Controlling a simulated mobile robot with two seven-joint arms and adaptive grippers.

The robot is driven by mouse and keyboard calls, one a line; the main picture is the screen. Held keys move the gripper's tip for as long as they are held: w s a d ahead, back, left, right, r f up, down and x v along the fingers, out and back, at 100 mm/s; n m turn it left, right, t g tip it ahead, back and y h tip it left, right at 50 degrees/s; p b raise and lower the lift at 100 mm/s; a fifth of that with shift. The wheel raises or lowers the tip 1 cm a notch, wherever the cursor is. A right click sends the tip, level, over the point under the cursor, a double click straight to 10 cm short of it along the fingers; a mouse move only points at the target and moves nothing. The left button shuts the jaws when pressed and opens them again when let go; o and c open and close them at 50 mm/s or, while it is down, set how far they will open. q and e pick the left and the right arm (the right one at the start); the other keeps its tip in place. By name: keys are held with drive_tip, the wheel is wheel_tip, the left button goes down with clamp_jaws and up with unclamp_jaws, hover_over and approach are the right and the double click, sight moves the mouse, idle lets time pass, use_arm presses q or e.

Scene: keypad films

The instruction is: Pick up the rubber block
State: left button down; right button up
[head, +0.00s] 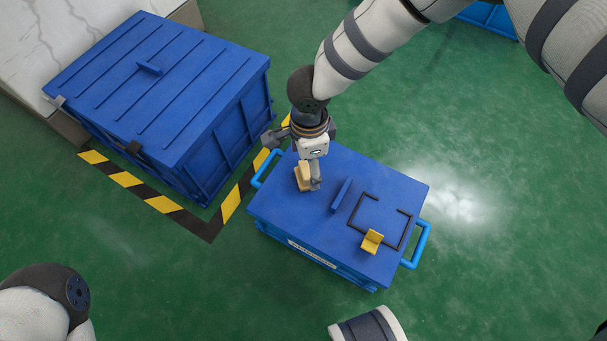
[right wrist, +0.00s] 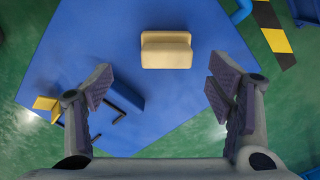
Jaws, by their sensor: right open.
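A beige rubber block (head: 302,178) with a raised upper part lies on the lid of the blue box (head: 325,205). My right gripper (head: 314,176) points down over the lid beside the block and partly overlaps it in the head view. In the right wrist view the block (right wrist: 166,50) lies beyond the two fingertips of the right gripper (right wrist: 158,85), which are spread wide with nothing between them. My left gripper is not in view; only part of its arm shows at the lower left.
A blue ridge (head: 341,195), a black outlined frame (head: 355,222) and a yellow bracket (head: 372,242) are on the same lid. Blue handles (head: 417,245) stick out at its ends. A larger blue crate (head: 160,85) stands at the left behind striped floor tape (head: 165,204). Green floor is clear around.

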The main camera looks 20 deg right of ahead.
sight(306, 169)
drive_tip(key=f+b, duration=0.1)
drive_tip(key=f, duration=0.1)
drive_tip(key=f+b, duration=0.1)
drive_tip(key=f, duration=0.1)
drive_tip(key=f+b, duration=0.1)
drive_tip(key=shift+w+a+f, duration=0.1)
drive_tip(key=shift+w+f, duration=0.3)
drive_tip(key=shift+r, duration=0.15)
drive_tip(key=shift+c, duration=0.6)
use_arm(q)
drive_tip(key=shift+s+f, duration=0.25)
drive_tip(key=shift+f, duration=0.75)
use_arm(e)
drive_tip(key=c, duration=1.2)
drive_tip(key=shift+c, duration=0.2)
